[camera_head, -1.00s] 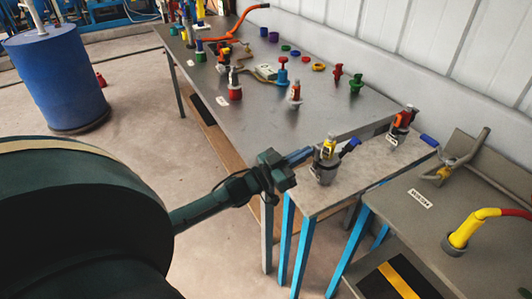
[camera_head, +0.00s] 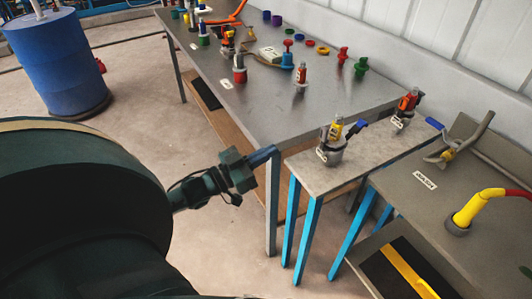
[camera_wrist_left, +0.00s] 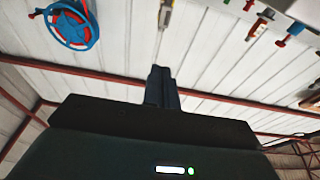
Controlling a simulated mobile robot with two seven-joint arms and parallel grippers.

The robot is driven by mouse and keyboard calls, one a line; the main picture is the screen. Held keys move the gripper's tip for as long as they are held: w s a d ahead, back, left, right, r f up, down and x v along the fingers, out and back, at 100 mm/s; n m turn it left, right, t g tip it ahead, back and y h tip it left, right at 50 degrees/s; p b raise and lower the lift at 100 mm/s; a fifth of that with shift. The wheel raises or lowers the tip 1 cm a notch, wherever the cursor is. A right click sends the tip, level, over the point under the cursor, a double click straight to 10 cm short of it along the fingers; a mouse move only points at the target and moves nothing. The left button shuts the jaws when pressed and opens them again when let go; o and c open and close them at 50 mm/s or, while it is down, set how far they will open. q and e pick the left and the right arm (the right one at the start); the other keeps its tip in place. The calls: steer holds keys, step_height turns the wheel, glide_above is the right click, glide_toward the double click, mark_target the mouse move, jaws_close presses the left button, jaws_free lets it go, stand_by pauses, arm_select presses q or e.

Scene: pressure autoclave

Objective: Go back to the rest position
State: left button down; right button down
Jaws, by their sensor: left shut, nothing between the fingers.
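My left gripper (camera_head: 262,156) is shut and empty in the head view. It is beside the front corner of the long grey table, left of the small bench. In the left wrist view its two dark fingers (camera_wrist_left: 161,88) are pressed together with nothing between them. A yellow-topped grey valve with a blue handle (camera_head: 333,140) stands on the small bench, apart from the gripper. My right gripper is in neither view.
The long table (camera_head: 275,112) holds several coloured fittings. The small bench (camera_head: 300,166) also bears a red-topped valve (camera_head: 405,107). A right-hand table (camera_head: 405,195) carries a yellow-red hose (camera_head: 470,208). A blue barrel (camera_head: 58,62) stands on the floor at left; floor between is clear.

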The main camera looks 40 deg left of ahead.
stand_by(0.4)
arm_select(q)
steer(key=s+d+f+g+y, duration=0.2)
steer(key=s+d+f+g, duration=0.2)
steer(key=s+d+f, duration=0.3)
steer(key=s+d+f+n+g+y, duration=0.1)
steer(key=s+d+f+g+y, duration=0.1)
steer(key=s+d+f+g, duration=0.2)
steer(key=s+d+f, duration=0.3)
steer(key=d+f, duration=0.1)
steer(key=d, duration=0.4)
steer(key=shift+s+f+n+y, duration=0.15)
steer(key=shift+s+n+y, duration=0.05)
steer(key=shift+n+y, duration=0.1)
